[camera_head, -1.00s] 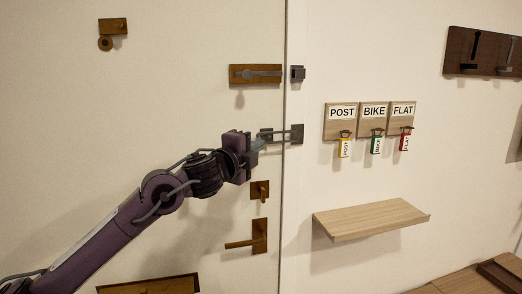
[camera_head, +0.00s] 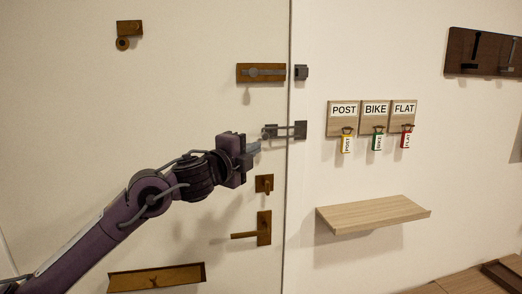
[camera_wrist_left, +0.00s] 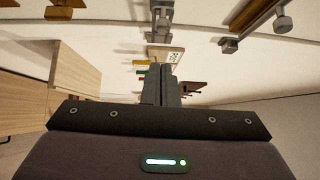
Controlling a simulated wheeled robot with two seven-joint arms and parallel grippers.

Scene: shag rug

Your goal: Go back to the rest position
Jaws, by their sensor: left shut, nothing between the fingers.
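My left gripper (camera_head: 254,148) is in front of the white door, shut and empty. Its tips are just below and left of the metal latch (camera_head: 284,131) that spans the door edge, and look apart from it. In the left wrist view the two fingers (camera_wrist_left: 166,72) lie together with nothing between them. The left arm reaches up from the lower left corner in the head view. My right gripper is in neither view.
The door carries a slide bolt (camera_head: 262,72), a small lock (camera_head: 264,184), a lever handle (camera_head: 263,229) and a letter plate (camera_head: 157,277). To the right are the key boards (camera_head: 375,115) with tagged keys, a wooden shelf (camera_head: 372,214) and a dark hook rack (camera_head: 483,52).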

